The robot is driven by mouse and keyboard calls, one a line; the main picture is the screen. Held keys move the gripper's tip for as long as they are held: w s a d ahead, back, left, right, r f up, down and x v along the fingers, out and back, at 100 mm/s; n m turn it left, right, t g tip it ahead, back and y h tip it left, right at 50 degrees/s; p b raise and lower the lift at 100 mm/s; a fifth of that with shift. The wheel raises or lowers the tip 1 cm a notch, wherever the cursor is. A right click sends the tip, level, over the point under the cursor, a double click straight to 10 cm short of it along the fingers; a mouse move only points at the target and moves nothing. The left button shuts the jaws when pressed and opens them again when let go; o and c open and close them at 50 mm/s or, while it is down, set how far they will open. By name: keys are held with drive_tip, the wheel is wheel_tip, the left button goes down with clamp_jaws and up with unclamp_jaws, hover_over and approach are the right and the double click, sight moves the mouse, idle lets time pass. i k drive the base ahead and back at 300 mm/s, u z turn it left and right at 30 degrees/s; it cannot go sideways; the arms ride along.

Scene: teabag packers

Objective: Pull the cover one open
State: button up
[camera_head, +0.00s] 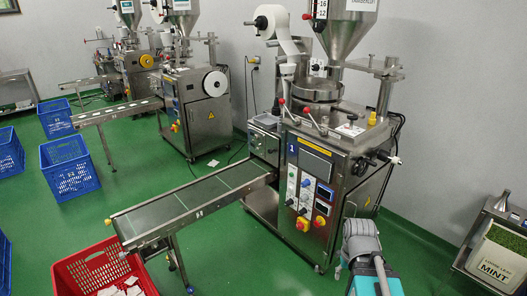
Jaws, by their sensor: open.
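The nearest packing machine (318,180) stands right of centre, with a blue plate marked 1 (292,150) on its front. A dark panel in a metal frame (314,163) sits beside that plate, above the knobs and buttons. It looks closed, but I cannot tell for sure that it is cover one. Part of my arm (365,262), grey and teal, shows at the bottom, in front of the machine's lower right side. No gripper fingers can be made out.
A conveyor (190,203) reaches left from the machine. A red crate (85,262) with white pieces stands below its end. Blue crates (68,166) and other machines (195,100) stand behind. A bin marked MINT (498,258) is at the right. Green floor lies between.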

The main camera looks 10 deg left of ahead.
sight(262, 144)
drive_tip(key=u, duration=0.55)
drive_tip(key=i, duration=2.1)
drive_tip(key=z, duration=0.5)
drive_tip(key=k, duration=0.9)
drive_tip(key=z, duration=0.2)
drive_tip(key=i, duration=0.45)
drive_tip(key=z, duration=0.05)
